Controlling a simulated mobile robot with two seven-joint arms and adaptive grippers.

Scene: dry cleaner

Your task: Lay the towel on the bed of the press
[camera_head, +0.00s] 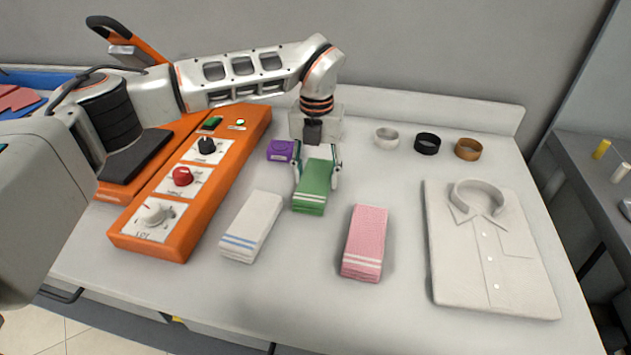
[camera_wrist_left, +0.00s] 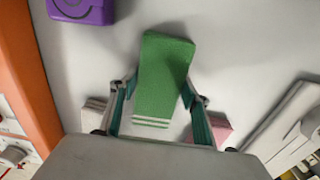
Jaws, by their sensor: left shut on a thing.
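A folded green towel (camera_head: 314,187) with white stripes is at the middle of the white table. My left gripper (camera_head: 317,176) has its fingers on both sides of it and is shut on it. The left wrist view also shows the green towel (camera_wrist_left: 162,75) between the fingers (camera_wrist_left: 160,98). I cannot tell whether the towel touches the table. The press at the left has an orange control panel (camera_head: 190,185) with knobs. A dark pad (camera_head: 137,158), apparently its bed, is partly hidden by my left arm. My right gripper is not in view.
A folded white towel (camera_head: 250,227) and a pink towel (camera_head: 365,242) lie near the green one. A purple box (camera_head: 281,151) and a clear bin (camera_head: 335,125) are behind it. A folded shirt (camera_head: 490,250) and collar rings (camera_head: 427,143) are at the right. The front table area is clear.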

